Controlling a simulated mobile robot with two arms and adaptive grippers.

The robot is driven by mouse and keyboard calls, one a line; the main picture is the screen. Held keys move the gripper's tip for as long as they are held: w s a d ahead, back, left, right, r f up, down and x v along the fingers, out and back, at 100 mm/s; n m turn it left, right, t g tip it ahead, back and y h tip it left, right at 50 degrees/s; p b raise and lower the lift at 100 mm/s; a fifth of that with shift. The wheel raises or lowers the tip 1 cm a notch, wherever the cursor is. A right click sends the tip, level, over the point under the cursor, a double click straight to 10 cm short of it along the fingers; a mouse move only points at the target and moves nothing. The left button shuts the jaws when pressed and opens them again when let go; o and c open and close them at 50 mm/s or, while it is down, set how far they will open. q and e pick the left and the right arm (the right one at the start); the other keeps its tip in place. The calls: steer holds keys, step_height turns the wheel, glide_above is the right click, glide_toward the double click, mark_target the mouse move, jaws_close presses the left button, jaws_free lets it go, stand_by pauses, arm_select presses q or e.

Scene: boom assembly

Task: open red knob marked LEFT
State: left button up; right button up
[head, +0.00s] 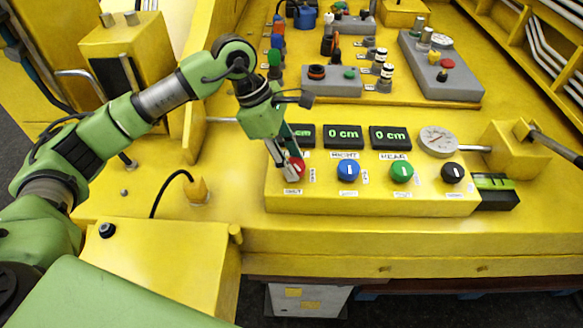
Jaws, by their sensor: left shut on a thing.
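The red knob (297,167) sits at the left end of the yellow control panel (370,205), in a row with a blue knob (348,171), a green knob (401,173) and a black knob (453,173). My left gripper (289,172) reaches down from above and is shut on the red knob, hiding much of it. The label above the red knob is hidden by the gripper. My right gripper is not in view.
Several displays reading 0 cm (343,137) stand behind the knobs; the leftmost is partly covered by my arm. A round gauge (438,141) is at the right. Valves and grey boxes (440,70) fill the back. The panel front is clear.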

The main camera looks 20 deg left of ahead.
arm_select(q)
steer(key=n+t+b, duration=0.1)
steer(key=n+b, duration=0.2)
steer(key=n+t+y+b, duration=0.1)
steer(key=n+b, duration=0.2)
steer(key=shift+s+d+f, duration=0.1)
steer(key=shift+f, duration=0.05)
steer(key=n+t+b, duration=0.1)
steer(key=n, duration=0.1)
steer(key=shift+n+y+b, duration=0.3)
steer(key=shift+y+b, duration=0.05)
steer(key=shift+y, duration=0.05)
steer(key=shift+s+r+n+y+b, duration=0.1)
steer(key=shift+r+n+y+b, duration=0.15)
steer(key=shift+n+b, duration=0.65)
steer(key=shift+n, duration=0.3)
steer(key=o, duration=1.1)
steer(key=v, duration=1.2)
steer(key=shift+s+d+f, duration=0.1)
steer(key=shift+s+d, duration=0.05)
steer(key=shift+s, duration=0.05)
